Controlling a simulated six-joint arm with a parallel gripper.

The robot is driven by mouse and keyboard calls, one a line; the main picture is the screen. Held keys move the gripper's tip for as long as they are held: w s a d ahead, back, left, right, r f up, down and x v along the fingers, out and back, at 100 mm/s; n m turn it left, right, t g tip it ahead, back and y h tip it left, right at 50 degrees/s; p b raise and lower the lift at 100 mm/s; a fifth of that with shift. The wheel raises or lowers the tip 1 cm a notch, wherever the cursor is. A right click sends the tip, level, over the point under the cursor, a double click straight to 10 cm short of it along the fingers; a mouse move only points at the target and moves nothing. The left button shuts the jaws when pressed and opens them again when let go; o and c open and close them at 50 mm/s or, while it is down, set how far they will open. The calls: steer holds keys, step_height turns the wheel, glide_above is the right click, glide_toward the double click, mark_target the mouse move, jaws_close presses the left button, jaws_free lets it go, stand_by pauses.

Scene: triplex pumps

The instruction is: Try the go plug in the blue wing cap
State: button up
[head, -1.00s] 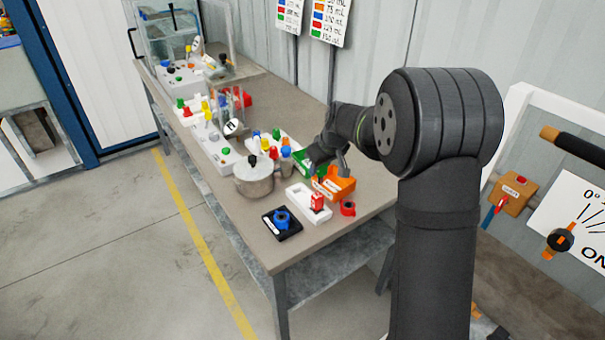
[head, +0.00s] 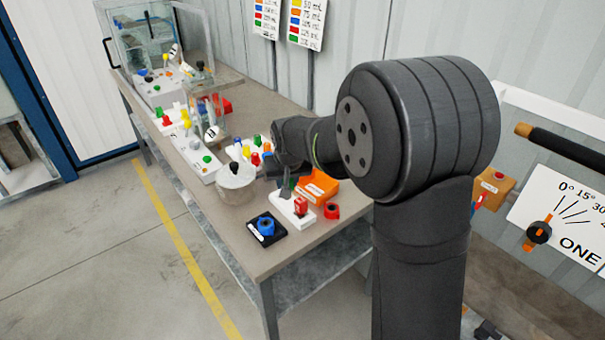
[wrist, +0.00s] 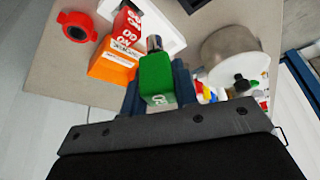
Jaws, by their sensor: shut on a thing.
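My gripper (wrist: 157,92) is shut on the green go plug (wrist: 157,80), which has a pale label and a metal pin at its far end. In the head view my gripper (head: 287,184) is over the back of the white holder, and the plug is mostly hidden. The blue wing cap (head: 266,226) sits on a black base (head: 280,237) in front, near the bench's front edge, apart from the plug. A dark corner of the base (wrist: 190,4) shows at the top of the wrist view; the cap is out of that view.
A red no-go block (head: 301,206) stands in the white holder (head: 282,207). An orange bin (head: 318,187) and a red ring cap (head: 332,210) are to the right. A metal pot (head: 236,187) and several coloured parts are to the left. The bench front corner (head: 262,262) is bare.

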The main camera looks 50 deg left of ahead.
steer(key=s+m+t+h, duration=0.1)
steer(key=s+m, duration=0.3)
steer(key=s, duration=0.3)
steer(key=shift+a+f, duration=0.25)
steer(key=shift+f, duration=1.15)
steer(key=shift+a+f, duration=0.2)
steer(key=shift+f, duration=1.2)
steer(key=shift+f, duration=0.35)
steer(key=o, duration=1.1)
steer(key=shift+s, duration=0.1)
steer(key=v, duration=1.7)
steer(key=shift+s+r, duration=0.15)
steer(key=shift+s, duration=0.05)
steer(key=x, duration=1.7)
steer(key=shift+w, duration=0.25)
